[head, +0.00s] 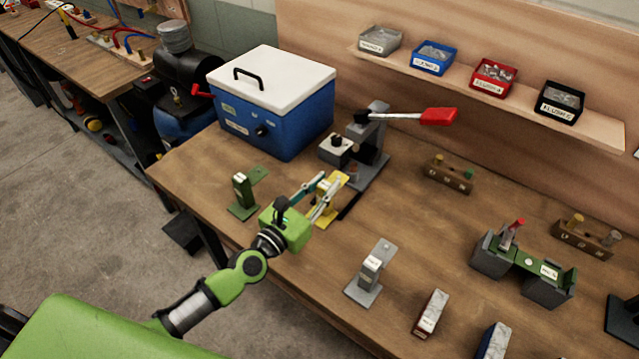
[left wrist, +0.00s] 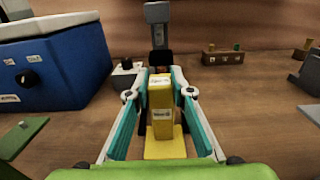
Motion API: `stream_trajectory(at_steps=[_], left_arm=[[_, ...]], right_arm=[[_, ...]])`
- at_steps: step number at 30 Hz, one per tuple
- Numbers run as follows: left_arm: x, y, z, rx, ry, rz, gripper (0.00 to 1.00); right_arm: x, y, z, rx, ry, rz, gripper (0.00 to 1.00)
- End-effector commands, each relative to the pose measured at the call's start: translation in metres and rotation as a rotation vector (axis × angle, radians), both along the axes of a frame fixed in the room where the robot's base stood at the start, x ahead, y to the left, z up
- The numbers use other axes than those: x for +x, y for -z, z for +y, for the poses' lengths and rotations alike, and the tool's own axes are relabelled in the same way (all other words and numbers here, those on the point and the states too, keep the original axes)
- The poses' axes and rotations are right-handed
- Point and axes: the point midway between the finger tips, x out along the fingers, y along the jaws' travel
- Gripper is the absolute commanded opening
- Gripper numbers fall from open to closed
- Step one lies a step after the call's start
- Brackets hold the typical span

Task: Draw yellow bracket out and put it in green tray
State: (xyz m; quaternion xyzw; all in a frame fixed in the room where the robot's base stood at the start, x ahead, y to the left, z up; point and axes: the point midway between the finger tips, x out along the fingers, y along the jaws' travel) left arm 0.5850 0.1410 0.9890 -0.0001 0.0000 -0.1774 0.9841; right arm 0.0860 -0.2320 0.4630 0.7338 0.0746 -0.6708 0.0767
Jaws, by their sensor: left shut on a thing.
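The yellow bracket (head: 335,182) stands upright on the wooden table, in front of the grey press with the red handle. My left gripper (head: 322,194) reaches it from the front left. In the left wrist view, the fingers (left wrist: 161,84) are shut on the bracket's upright block (left wrist: 162,110), one on each side. Its yellow foot (left wrist: 166,148) shows below; whether it touches the table is hard to tell. I cannot make out a green tray in either view. My right gripper is not in view.
A green bracket (head: 243,192) stands left of the yellow one, and a grey bracket (head: 371,268) in front to the right. Behind are the blue box with white lid (head: 270,100) and the press (head: 372,150). A green-topped fixture (head: 527,262) stands at right.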

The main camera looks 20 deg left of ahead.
Motion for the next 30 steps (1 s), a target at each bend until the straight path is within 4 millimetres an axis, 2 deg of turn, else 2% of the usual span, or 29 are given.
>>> stream_trajectory(at_steps=[12, 13, 15, 26, 30], left_arm=[[0.000, -0.001, -0.002, -0.002, 0.000, -0.002, 0.00], [0.000, -0.001, -0.002, -0.002, 0.000, -0.002, 0.27], [0.000, -0.001, -0.002, -0.002, 0.000, -0.002, 0.41], [-0.002, 0.000, -0.001, 0.000, 0.000, 0.000, 0.41], [-0.016, 0.001, 0.004, 0.004, 0.001, 0.002, 0.41]], right_arm=[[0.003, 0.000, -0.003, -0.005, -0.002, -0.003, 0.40], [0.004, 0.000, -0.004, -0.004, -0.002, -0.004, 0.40], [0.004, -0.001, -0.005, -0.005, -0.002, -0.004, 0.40], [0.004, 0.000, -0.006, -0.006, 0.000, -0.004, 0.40], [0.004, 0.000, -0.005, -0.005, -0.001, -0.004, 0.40]])
